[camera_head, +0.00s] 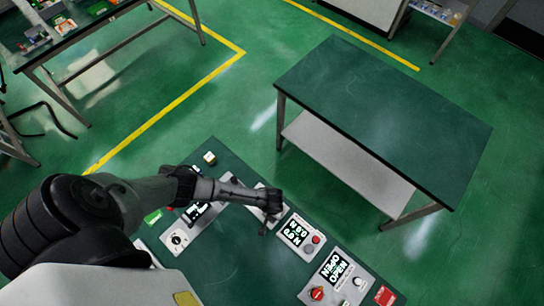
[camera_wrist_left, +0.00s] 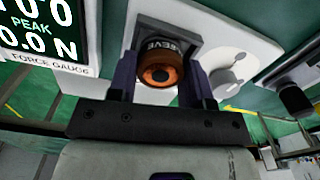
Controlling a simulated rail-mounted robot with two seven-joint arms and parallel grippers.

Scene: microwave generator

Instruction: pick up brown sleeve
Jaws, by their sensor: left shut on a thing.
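The brown sleeve (camera_wrist_left: 161,74) shows end-on in the left wrist view as a dark brown round piece with an orange inside. My left gripper (camera_wrist_left: 160,80) has one finger on each side of it and is shut on it. The sleeve is in front of a dark grey square frame (camera_wrist_left: 190,32) on a white panel; I cannot tell whether it touches the frame. In the head view my left gripper (camera_head: 267,210) is over the green bench, and the sleeve cannot be made out there. My right gripper is not in view.
A force gauge display (camera_wrist_left: 38,30) is left of the sleeve, and a grey knob (camera_wrist_left: 226,80) is right. On the bench (camera_head: 240,262) are a display box (camera_head: 298,232), another display panel (camera_head: 333,272) and a red block (camera_head: 385,295). An empty green table (camera_head: 385,110) stands beyond.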

